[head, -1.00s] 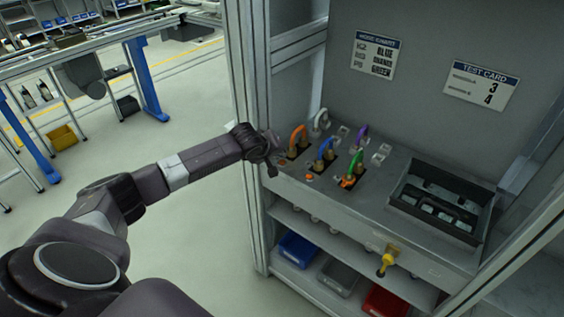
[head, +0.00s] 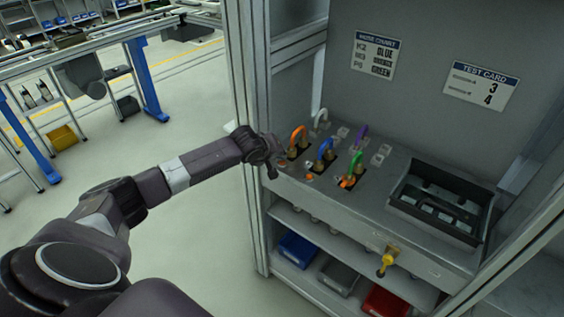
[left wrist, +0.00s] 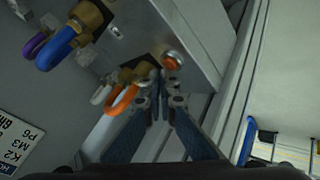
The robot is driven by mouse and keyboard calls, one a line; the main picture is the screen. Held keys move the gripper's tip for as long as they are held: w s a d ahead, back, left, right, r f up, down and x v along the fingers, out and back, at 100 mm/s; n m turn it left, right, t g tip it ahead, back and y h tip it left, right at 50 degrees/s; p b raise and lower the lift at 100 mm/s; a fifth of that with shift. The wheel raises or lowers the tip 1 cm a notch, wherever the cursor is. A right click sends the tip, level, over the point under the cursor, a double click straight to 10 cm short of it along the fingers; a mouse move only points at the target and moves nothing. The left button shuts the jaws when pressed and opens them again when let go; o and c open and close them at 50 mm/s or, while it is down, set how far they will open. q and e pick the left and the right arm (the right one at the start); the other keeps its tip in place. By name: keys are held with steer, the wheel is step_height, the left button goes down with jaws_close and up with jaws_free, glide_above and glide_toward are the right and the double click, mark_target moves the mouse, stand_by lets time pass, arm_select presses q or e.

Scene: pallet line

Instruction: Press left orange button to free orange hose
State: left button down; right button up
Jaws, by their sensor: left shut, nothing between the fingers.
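The orange hose (head: 297,132) is a short loop on the left of the sloped panel, still seated in its brass fitting. It also shows in the left wrist view (left wrist: 122,100). An orange button (left wrist: 173,60) in a metal ring sits on the panel beside that fitting in the left wrist view; in the head view my gripper seems to hide it. My left gripper (head: 274,168) is shut and empty at the panel's left front edge. In the left wrist view its fingertips (left wrist: 162,86) are just short of the button; I cannot tell whether they touch it.
Blue (head: 325,148) and green (head: 356,160) hoses stand to the right of the orange one, with white (head: 321,116) and purple (head: 362,132) ones behind. A dark tray (head: 398,200) lies at the panel's right. A metal frame post (head: 249,80) rises close to my left arm.

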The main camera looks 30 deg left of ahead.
mark_target(281, 163)
arm_select(q)
steer(key=shift+s+f, duration=0.1)
steer(key=shift+f, duration=0.45)
stand_by(0.9)
steer(key=shift+r+p, duration=0.85)
steer(key=shift+p, duration=0.05)
steer(key=shift+r, duration=0.25)
step_height(281, 163, up, 5)
steer(key=p, duration=0.5)
steer(key=shift+f, duration=0.25)
